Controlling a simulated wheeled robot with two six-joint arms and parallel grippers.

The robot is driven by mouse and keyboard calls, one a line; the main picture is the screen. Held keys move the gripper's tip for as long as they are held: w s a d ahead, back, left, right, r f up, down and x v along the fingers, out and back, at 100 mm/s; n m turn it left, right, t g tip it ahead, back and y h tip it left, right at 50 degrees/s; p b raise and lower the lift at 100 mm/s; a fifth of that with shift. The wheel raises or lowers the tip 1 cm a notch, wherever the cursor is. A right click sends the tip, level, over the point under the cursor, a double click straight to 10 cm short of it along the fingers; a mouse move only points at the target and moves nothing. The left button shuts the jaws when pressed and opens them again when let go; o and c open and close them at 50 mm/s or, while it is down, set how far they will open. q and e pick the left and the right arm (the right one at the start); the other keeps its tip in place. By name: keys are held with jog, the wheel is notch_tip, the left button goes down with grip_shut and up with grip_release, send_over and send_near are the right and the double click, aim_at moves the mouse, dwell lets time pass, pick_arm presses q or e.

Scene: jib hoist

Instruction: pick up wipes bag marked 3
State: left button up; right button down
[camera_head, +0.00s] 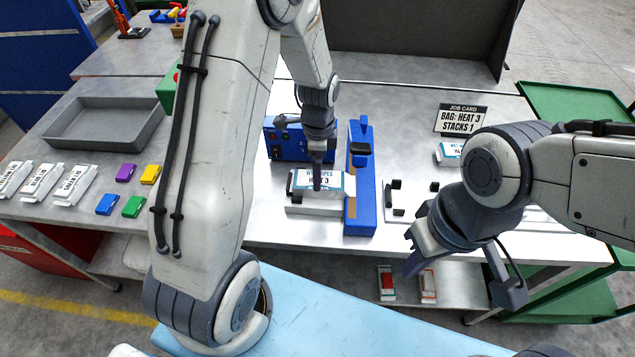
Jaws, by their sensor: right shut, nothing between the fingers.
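The wipes bag marked 3 (335,184), white with a blue-edged label reading "HEAT 3", lies flat on a light block (318,208) left of the blue sealer bar (360,205). My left gripper (317,184) points straight down over the bag, its tips at or just above the label. Whether its fingers touch or grip the bag cannot be told. My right gripper (408,258) is shut and empty, in front of the table's near edge, apart from the bag. Another labelled bag (449,151) is partly hidden behind my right arm.
A job card (460,120) reads "BAG: HEAT 3 STACKS 1". A blue control box (285,143) stands behind the bag. Left are a grey tray (105,122), several white packs (42,182) and coloured blocks (125,173). A green cart (570,100) stands right.

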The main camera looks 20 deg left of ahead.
pick_arm(q)
jog(key=shift+f, duration=0.4)
notch_tip(320, 180, down, 4)
jog(key=shift+a+f+p, duration=0.1)
jog(key=shift+f+p, duration=0.05)
jog(key=shift+p, duration=0.65)
jog(key=c, duration=1.2)
jog(key=shift+o, duration=0.2)
